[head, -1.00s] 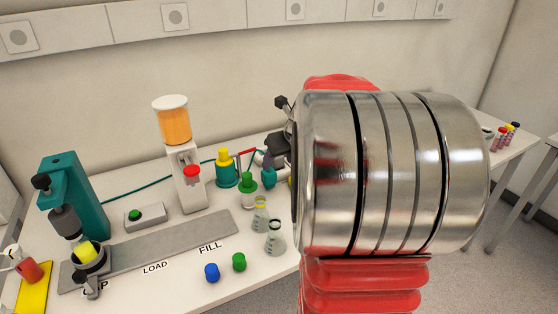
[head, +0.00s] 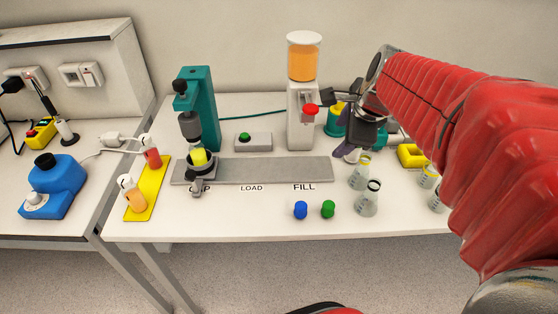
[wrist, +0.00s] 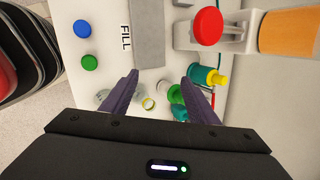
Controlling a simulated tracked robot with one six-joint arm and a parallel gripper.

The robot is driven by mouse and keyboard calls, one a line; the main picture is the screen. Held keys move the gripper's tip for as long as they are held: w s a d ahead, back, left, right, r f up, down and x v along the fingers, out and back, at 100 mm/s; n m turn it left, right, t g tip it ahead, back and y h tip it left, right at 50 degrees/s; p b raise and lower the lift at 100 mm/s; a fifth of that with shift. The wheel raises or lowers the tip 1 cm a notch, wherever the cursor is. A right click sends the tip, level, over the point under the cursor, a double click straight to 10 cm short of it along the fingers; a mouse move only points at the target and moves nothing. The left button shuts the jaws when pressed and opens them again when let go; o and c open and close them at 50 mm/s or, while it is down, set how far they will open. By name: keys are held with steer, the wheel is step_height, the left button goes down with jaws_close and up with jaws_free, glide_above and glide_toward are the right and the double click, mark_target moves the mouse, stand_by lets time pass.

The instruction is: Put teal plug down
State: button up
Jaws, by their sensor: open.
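My gripper (head: 352,142) is over the right part of the bench, beyond the flasks. In the wrist view its two dark purple fingers (wrist: 160,84) are apart, with nothing held between them. A small teal piece (wrist: 180,113) shows beside the right finger, partly hidden by it. A teal part (head: 392,137) also shows right of my gripper in the head view, partly covered. I cannot tell whether either is the teal plug. A green-topped piece (wrist: 173,94) stands near the right finger.
A blue stopper (head: 300,209) and a green stopper (head: 328,208) stand at the front of the bench. Clear flasks (head: 361,172) (head: 368,198) stand near my gripper. A juice dispenser (head: 302,120) and a teal container with yellow top (head: 335,120) are behind.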

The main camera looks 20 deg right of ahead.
steer(key=s+a+f+n, duration=0.2)
steer(key=s+a+n, duration=1.2)
steer(key=n, duration=0.9)
steer(key=shift+a+g+y, duration=0.3)
steer(key=shift+a, duration=0.65)
